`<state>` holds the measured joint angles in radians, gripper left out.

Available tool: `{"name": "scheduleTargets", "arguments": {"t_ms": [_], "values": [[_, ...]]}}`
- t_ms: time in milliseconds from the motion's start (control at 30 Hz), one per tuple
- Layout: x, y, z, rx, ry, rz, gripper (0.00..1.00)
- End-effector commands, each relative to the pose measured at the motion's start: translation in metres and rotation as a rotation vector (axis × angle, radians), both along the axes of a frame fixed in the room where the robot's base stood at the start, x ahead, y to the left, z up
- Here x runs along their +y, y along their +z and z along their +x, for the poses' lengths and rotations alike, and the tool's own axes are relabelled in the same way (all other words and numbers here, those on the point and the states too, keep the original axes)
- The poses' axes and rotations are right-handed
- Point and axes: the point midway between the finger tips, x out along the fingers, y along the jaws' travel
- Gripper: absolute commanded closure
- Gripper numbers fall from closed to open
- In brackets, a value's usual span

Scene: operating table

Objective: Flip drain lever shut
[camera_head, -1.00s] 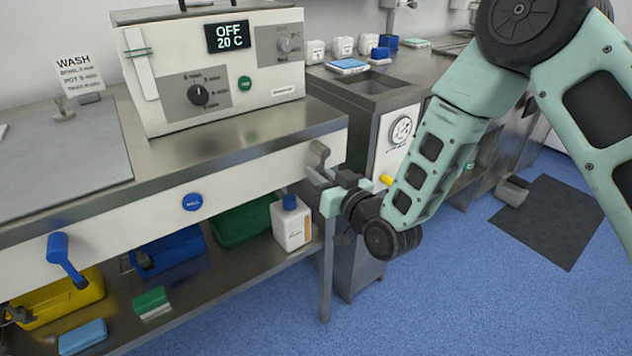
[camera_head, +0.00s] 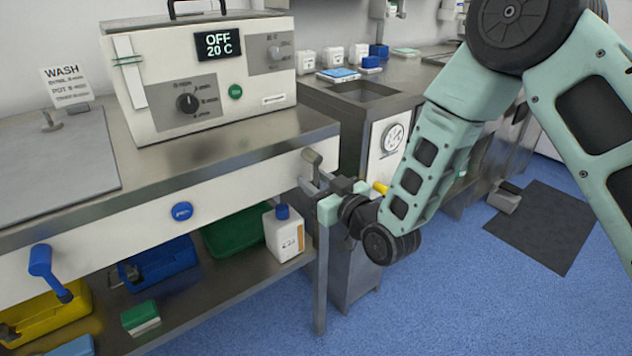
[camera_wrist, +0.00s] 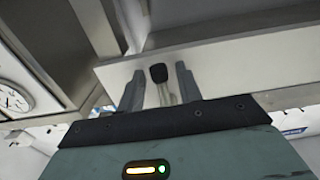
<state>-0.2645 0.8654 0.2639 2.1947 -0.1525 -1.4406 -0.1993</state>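A grey lever with a rounded end (camera_head: 312,157) sticks up from the right end of the bench's white front panel. In the wrist view a lever with a dark knob and pale stem (camera_wrist: 158,73) stands between the two fingers. My gripper (camera_head: 312,184) is at the panel's right end, just below the grey lever's top. Its fingers (camera_wrist: 159,88) are spread, with visible gaps on both sides of the stem. A blue lever (camera_head: 42,262) hangs on the same panel at the far left. No label naming either lever is readable.
The white machine (camera_head: 205,75) reading OFF 20 C stands on the steel bench. A white bottle with a blue cap (camera_head: 284,235) stands on the lower shelf. A cabinet with a round gauge (camera_head: 392,138) stands beyond my gripper.

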Motion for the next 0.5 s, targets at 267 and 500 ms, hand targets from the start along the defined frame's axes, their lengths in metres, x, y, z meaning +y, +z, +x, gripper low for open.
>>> {"name": "scheduleTargets", "arguments": {"t_ms": [267,500], "values": [[0.0,0.0,-0.002,0.0,0.001,0.001,0.65],[-0.019,-0.001,-0.029,0.003,0.001,0.001,0.65]]}}
